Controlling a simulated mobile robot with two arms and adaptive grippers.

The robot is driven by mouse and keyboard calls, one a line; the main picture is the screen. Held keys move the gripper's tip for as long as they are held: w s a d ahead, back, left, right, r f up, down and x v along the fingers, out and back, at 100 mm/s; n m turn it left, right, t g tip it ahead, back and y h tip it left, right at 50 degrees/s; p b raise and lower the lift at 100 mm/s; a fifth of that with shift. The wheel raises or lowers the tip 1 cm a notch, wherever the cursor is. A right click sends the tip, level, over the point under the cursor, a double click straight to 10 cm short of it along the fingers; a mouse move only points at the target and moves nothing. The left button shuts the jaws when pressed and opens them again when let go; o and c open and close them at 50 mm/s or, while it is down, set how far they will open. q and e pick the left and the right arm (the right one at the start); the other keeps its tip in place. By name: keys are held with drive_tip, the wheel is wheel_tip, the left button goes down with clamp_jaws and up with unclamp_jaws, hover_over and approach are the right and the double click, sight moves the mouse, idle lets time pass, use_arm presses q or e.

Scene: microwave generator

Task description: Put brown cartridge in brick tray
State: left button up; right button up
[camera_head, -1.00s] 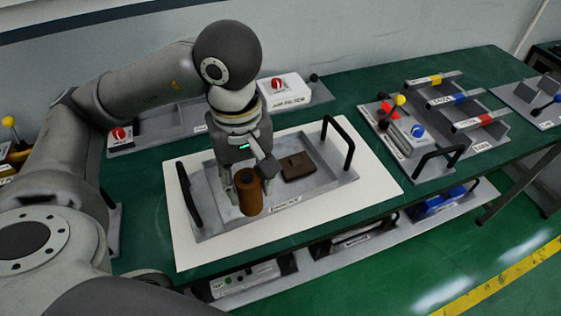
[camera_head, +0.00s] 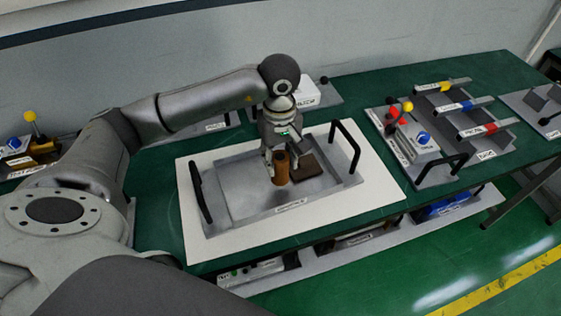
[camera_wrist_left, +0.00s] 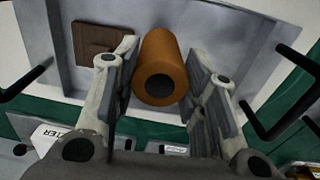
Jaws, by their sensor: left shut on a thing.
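The brown cartridge (camera_head: 281,169), an upright cylinder, is in the grey tray (camera_head: 245,203), near its middle. In the left wrist view the cartridge (camera_wrist_left: 160,68) sits between the two fingers with its dark-holed end facing the camera. My left gripper (camera_head: 279,158) is shut on it from above. I cannot tell whether its base touches the tray floor. A flat dark-brown block (camera_head: 307,170) lies in the tray just right of the cartridge; it also shows in the left wrist view (camera_wrist_left: 98,40). My right gripper is not in view.
The tray has upright black handles at its left (camera_head: 199,192) and right (camera_head: 346,145) ends and stands on a white sheet (camera_head: 375,193). Colour-banded bars (camera_head: 466,106) and a white box with a blue knob (camera_head: 419,138) stand right. The tray's left half is clear.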

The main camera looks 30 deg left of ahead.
sight(281, 167)
use_arm(q)
drive_tip(key=shift+w+f, duration=0.2)
drive_tip(key=shift+f, duration=0.1)
drive_tip(key=shift+f+p, duration=0.95)
drive_tip(key=shift+a+f, duration=0.1)
drive_tip(key=shift+f, duration=0.45)
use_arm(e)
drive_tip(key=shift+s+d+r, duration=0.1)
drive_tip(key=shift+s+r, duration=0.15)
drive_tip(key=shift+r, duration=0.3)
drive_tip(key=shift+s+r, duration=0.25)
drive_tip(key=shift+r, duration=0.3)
use_arm(q)
drive_tip(key=shift+f, duration=0.1)
drive_tip(key=shift+f, duration=0.15)
drive_tip(key=o, duration=1)
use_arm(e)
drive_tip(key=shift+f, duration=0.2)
use_arm(q)
drive_tip(key=shift+r, duration=0.2)
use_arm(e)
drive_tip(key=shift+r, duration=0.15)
